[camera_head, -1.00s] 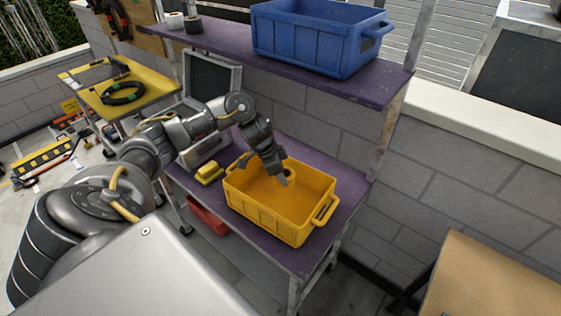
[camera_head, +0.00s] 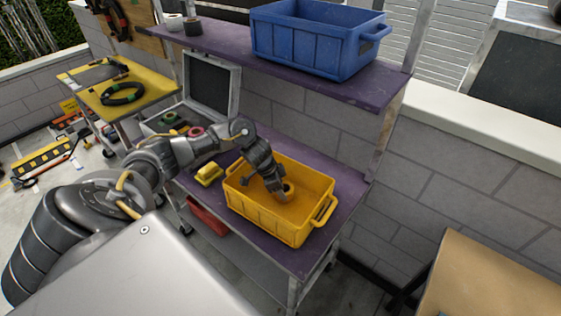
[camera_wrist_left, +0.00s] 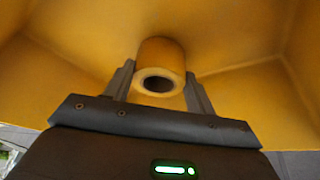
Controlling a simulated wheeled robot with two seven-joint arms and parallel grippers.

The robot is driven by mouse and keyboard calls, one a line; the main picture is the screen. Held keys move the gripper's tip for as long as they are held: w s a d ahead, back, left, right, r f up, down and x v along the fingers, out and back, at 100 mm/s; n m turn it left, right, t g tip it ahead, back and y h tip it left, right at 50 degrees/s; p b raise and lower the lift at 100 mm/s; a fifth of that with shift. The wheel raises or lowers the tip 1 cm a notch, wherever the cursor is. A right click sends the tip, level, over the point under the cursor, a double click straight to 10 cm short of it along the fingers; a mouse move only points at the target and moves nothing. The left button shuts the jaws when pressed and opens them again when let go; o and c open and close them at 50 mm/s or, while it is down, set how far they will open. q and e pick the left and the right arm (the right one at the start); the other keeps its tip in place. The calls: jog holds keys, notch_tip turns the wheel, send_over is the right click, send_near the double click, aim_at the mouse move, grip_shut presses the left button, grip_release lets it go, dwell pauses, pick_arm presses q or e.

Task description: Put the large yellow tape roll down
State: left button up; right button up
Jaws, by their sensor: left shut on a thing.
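The large yellow tape roll (camera_wrist_left: 160,58) is between the two fingers of my left gripper (camera_wrist_left: 158,85), inside the yellow crate (camera_wrist_left: 235,45). In the head view the roll (camera_head: 289,188) shows as a small yellow ring low in the crate (camera_head: 270,222), at the tip of my left gripper (camera_head: 280,192). The gripper is shut on the roll and reaches down into the crate. I cannot tell if the roll touches the crate floor. My right gripper is not in view.
The crate stands on a purple shelf (camera_head: 245,225). A small yellow object (camera_head: 209,174) lies left of it. A blue crate (camera_head: 315,40) stands on the upper purple shelf (camera_head: 225,38). An open case (camera_head: 210,85) is behind my arm. The crate has free room to its right.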

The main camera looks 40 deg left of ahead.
pick_arm(q)
jog(key=shift+f, duration=0.2)
jog(key=o, duration=1)
jog(key=shift+o, duration=0.2)
jog(key=shift+r, duration=0.25)
jog(key=b+v, duration=0.2)
jog(key=v, duration=1)
